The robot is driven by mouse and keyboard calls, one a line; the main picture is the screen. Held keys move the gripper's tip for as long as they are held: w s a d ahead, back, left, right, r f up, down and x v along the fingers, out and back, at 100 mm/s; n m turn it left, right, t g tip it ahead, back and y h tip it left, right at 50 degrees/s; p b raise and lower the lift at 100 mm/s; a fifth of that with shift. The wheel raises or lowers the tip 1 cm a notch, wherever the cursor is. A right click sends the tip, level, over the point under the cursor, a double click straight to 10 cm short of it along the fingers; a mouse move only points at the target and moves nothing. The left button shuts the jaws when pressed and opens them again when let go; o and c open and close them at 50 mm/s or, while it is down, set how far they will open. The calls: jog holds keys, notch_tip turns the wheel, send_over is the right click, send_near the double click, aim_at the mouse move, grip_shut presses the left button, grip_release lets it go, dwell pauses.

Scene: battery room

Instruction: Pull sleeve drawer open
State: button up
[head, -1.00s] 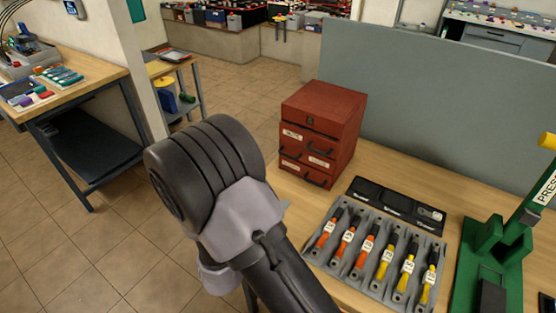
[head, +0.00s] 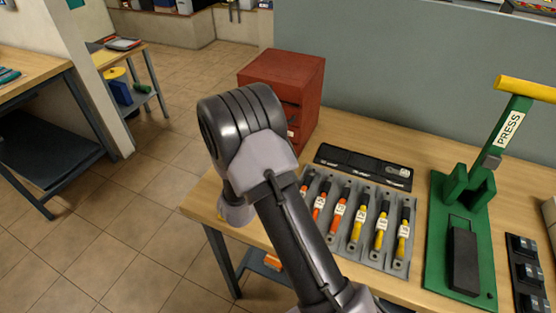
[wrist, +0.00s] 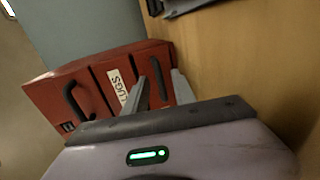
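The red drawer cabinet (head: 278,70) stands at the back left of the workbench, its front mostly hidden behind my arm. In the wrist view the cabinet (wrist: 60,82) appears tilted, with a drawer labelled LUGS (wrist: 116,86) and black bar handles. No sleeve label is readable now. My gripper (wrist: 160,93) is open in front of the cabinet, one finger on each side of a black handle (wrist: 159,84) beside the LUGS label. I cannot tell whether the fingers touch it. Another black handle (wrist: 76,100) lies farther left. The head view hides my gripper.
A grey tray (head: 340,250) of orange and yellow-handled tools lies right of my arm, with a black case (head: 362,168) behind it. A green press (head: 462,240) stands farther right. A grey partition (head: 400,70) rises behind the bench.

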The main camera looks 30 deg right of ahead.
grip_shut()
dwell(1.4)
